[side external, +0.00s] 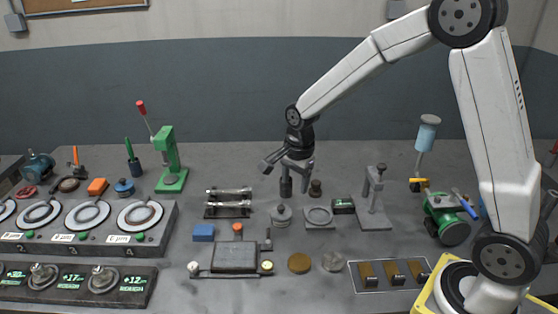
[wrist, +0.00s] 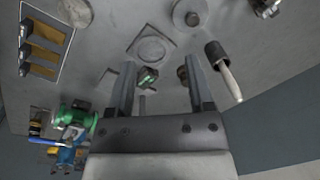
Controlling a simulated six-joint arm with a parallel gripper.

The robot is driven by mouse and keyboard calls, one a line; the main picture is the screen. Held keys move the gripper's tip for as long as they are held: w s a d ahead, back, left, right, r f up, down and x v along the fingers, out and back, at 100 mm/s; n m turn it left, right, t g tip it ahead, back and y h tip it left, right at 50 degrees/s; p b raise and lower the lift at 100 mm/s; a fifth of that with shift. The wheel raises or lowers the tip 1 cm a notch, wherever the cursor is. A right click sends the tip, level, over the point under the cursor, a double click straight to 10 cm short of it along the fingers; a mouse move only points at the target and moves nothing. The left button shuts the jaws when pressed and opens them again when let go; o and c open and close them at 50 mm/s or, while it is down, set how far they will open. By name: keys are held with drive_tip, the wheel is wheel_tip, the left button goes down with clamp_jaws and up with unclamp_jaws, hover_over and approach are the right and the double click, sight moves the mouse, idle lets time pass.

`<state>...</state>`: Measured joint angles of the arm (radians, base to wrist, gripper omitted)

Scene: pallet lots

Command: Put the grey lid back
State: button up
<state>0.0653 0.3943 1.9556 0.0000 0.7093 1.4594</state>
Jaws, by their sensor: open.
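The grey lid, which looks like the round disc with a small knob (side external: 281,216), lies flat on the bench in the side view. It also shows at the top of the wrist view (wrist: 190,14). A square grey plate with a round ring (side external: 319,224) lies just right of it, and also shows in the wrist view (wrist: 152,49); nothing sits on the ring. My gripper (side external: 290,172) is above the bench, behind the lid and apart from it. In the wrist view its two fingers (wrist: 159,68) are spread with nothing held between them.
Close to my gripper are a dark-based tool with a pale handle (wrist: 229,80), a small dark knob-like piece (side external: 316,188), a green display box (side external: 343,206) and a grey stand (side external: 374,214). A dial console (side external: 160,238) fills the left.

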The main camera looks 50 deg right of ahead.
drive_tip(key=s+a+f+n+t, duration=0.1)
drive_tip(key=s+a+n, duration=0.1)
drive_tip(key=s+n, duration=1.2)
drive_tip(key=shift+s+a+n+t, duration=0.3)
drive_tip(key=shift+a+n, duration=0.1)
drive_tip(key=shift+n, duration=1.3)
drive_tip(key=shift+w, duration=0.1)
